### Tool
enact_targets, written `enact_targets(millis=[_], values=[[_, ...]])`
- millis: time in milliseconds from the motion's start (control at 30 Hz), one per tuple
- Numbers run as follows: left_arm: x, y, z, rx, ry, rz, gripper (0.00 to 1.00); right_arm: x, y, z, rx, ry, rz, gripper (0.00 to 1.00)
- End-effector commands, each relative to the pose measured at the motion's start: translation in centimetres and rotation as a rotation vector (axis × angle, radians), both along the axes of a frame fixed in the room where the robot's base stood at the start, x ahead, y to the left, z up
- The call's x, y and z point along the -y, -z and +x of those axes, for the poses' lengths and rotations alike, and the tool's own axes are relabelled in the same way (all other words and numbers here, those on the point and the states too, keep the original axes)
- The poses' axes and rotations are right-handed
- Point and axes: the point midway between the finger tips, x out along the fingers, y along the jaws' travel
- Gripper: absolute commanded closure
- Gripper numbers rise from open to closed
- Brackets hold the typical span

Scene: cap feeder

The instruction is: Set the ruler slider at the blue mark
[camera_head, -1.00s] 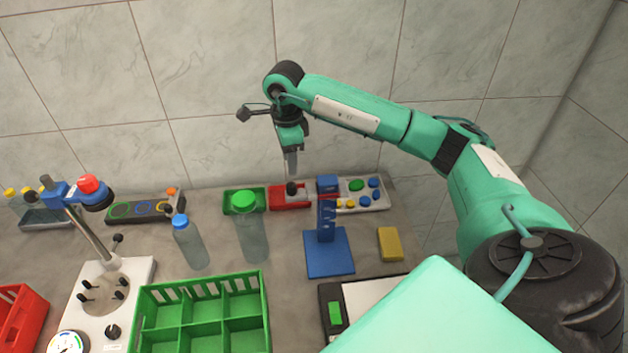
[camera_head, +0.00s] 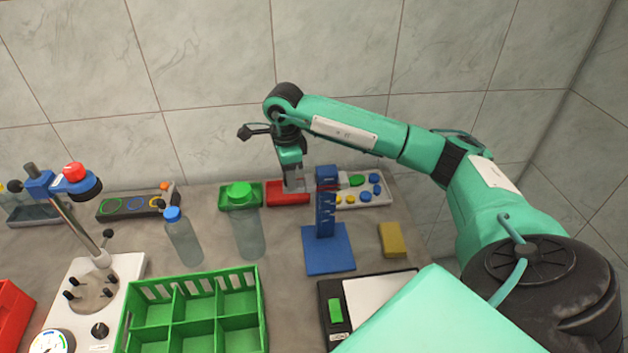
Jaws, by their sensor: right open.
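My right gripper (camera_head: 296,187) points down at the red tray (camera_head: 279,198) by the back wall, its fingers at the tray's right part. It is open. The black knob seen on that tray before is now hidden at the fingers. I cannot clearly pick out the ruler, its slider or the blue mark. A dark board with green, blue and yellow rings (camera_head: 127,207) lies at the back left, an orange knob at its right end. My left gripper is not in view.
A blue stand (camera_head: 328,252) rises right of the fingers, near a white tray of coloured caps (camera_head: 378,202). A green-capped bottle (camera_head: 246,230), a blue-capped bottle (camera_head: 184,240) and a green crate (camera_head: 190,287) stand in front. A yellow block (camera_head: 391,240) lies right.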

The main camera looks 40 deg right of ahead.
Motion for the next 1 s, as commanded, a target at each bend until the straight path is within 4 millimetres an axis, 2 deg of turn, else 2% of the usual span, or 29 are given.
enact_targets(millis=[33, 200, 233, 467, 1000], values=[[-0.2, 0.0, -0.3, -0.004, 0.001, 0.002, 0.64, 0.0, 0.0, 0.0, 0.000, 0.000, 0.000, 0.58], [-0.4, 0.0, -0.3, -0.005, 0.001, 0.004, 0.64, 0.0, 0.0, 0.0, 0.000, 0.000, 0.000, 0.92], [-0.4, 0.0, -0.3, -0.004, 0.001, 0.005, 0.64, 0.0, 0.0, 0.0, 0.000, 0.000, 0.000, 0.93], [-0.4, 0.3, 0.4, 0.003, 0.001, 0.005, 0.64, 0.0, 0.3, 0.0, 0.000, 0.000, 0.000, 0.93], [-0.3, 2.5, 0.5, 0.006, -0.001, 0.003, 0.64, 0.0, 3.1, 0.0, -0.001, 0.000, 0.000, 0.93]])
